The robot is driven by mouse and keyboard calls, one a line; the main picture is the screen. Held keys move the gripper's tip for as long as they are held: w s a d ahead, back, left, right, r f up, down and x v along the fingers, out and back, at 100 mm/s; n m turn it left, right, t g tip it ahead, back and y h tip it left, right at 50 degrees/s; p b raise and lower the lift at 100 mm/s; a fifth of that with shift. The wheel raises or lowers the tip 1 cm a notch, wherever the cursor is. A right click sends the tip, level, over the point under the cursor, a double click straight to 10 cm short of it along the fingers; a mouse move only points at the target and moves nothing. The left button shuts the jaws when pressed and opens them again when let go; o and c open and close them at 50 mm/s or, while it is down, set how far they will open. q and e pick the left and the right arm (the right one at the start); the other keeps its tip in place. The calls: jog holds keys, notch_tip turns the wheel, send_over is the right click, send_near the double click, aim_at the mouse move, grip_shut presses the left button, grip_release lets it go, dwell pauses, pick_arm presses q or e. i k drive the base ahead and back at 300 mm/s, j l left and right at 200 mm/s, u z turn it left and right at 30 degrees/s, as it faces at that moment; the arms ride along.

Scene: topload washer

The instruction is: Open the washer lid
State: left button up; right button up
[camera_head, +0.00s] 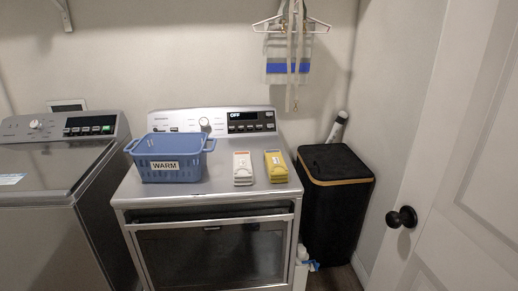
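The topload washer (85,191) stands at the left of the head view, a grey machine with a control panel (66,126) at its back. Its dark, glossy lid (50,163) lies flat and shut on top. A small pale blue label (10,179) is on the lid near the left picture edge. The left part of the washer is cut off by the picture edge. Neither of my grippers shows in this view.
A front-load dryer (215,205) stands right of the washer, carrying a blue "WARM" basket (172,160), a white box (243,168) and a yellow box (276,167). A black hamper (335,205) stands further right. A white door (465,170) with a black knob (402,217) fills the right side.

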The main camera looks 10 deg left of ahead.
aim_at(53, 171)
jog(key=i+u, duration=0.2)
jog(key=i, duration=0.2)
jog(key=i+l+u, duration=0.2)
jog(key=i, duration=0.25)
jog(key=i+l+u, duration=0.2)
jog(key=i, duration=0.2)
jog(key=u, duration=2.15)
